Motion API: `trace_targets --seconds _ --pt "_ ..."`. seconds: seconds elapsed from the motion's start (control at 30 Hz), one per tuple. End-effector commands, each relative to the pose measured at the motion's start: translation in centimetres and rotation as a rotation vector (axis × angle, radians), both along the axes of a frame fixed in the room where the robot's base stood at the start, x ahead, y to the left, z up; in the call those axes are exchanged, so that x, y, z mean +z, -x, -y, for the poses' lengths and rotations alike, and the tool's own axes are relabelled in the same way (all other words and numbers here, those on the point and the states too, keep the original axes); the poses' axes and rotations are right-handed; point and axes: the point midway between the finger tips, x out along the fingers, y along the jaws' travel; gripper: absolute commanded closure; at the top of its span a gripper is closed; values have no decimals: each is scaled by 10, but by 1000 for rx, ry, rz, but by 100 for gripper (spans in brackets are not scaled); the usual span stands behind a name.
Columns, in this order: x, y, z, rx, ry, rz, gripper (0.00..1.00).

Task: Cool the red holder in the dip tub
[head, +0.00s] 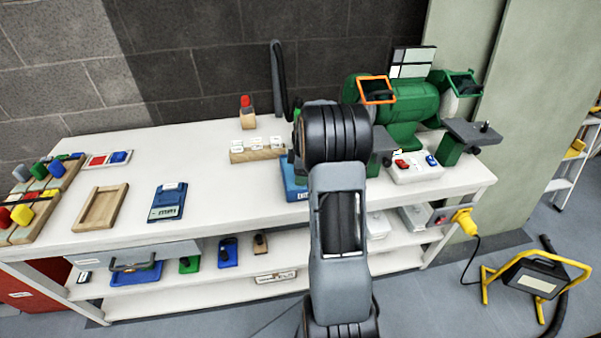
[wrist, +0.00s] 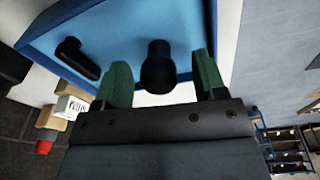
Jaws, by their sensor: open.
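My gripper (wrist: 160,68) is open in the wrist view, its two green fingers on either side of a black knob (wrist: 158,66). The knob stands on a blue surface (wrist: 110,30); I cannot tell whether the fingers touch it. In the head view my arm hides most of the gripper and of a blue box (head: 294,183) on the bench. I cannot tell whether this box is the dip tub. Red pieces show on the wooden rack (head: 52,203) at the far left, among them a red knob (head: 22,214). No piece is clearly identifiable as the red holder.
A red-topped wooden piece (head: 247,112) and a labelled wooden block (head: 257,150) stand left of my arm. A green grinder (head: 408,105) is at the right. A wooden tray (head: 101,207) and blue scale (head: 166,203) lie left. Bench between scale and block is clear.

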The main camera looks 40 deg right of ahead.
Motion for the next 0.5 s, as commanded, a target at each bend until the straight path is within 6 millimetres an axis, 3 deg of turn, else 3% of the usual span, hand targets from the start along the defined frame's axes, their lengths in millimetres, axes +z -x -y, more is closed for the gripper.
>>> trace_targets --seconds 0.17,0.5 --pt "25 1 3 -1 4 6 35" --pt "94 9 8 -1 4 7 35"
